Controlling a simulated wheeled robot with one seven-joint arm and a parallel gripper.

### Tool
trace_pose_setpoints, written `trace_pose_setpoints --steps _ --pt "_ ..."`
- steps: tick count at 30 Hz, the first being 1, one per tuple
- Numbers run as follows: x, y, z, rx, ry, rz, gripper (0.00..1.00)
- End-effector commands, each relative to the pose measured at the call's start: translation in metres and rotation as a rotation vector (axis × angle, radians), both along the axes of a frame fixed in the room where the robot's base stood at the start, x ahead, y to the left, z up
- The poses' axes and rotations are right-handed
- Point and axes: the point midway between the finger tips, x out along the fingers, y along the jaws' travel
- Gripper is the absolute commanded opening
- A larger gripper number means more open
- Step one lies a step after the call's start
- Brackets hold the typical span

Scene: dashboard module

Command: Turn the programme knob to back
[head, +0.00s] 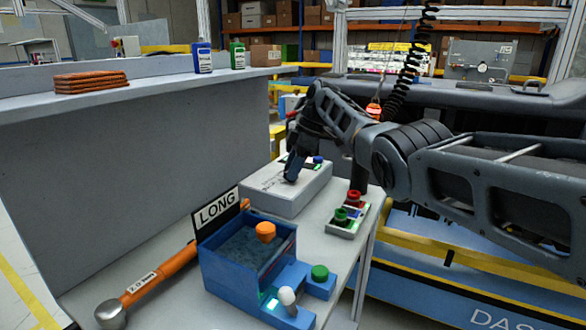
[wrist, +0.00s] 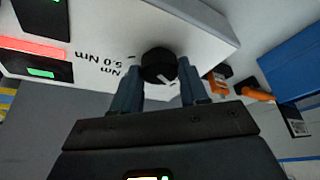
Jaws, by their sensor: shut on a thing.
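The programme knob (wrist: 158,64) is a round black knob on the pale controller box (head: 305,197). My gripper (wrist: 159,76) is shut on it, one blue-grey finger on each side. A white pointer mark on the knob slants towards the lower right in the wrist view. Printed labels, one reading "5.0 Nm", stand on the panel to its left. In the head view my gripper (head: 290,177) reaches down onto the top of the box, and the knob cannot be made out there. No "back" marking is legible.
A blue "LONG" bin (head: 222,284) with an orange knob-like piece stands in front. A torque wrench (head: 160,273) lies left of it. A small button panel (head: 346,222) with red and green buttons is right of the box. A blue button (head: 318,159) is on the box.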

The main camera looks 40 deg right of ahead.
Motion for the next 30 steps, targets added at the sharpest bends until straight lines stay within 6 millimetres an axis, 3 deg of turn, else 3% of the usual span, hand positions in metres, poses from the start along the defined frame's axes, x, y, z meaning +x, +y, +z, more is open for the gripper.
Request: trace_pose_setpoints --steps 3,4,10,20,30 --pt "0.0 0.0 0.0 0.0 -0.001 0.0 0.13" --pt "0.0 0.0 0.0 0.0 -0.001 0.0 0.46" --pt "0.0 0.0 0.0 0.0 -0.001 0.0 0.66" --pt "-0.001 -0.002 0.004 0.0 0.0 -0.001 0.67" --pt "-0.011 -0.018 0.051 0.0 -0.002 -0.001 0.67"
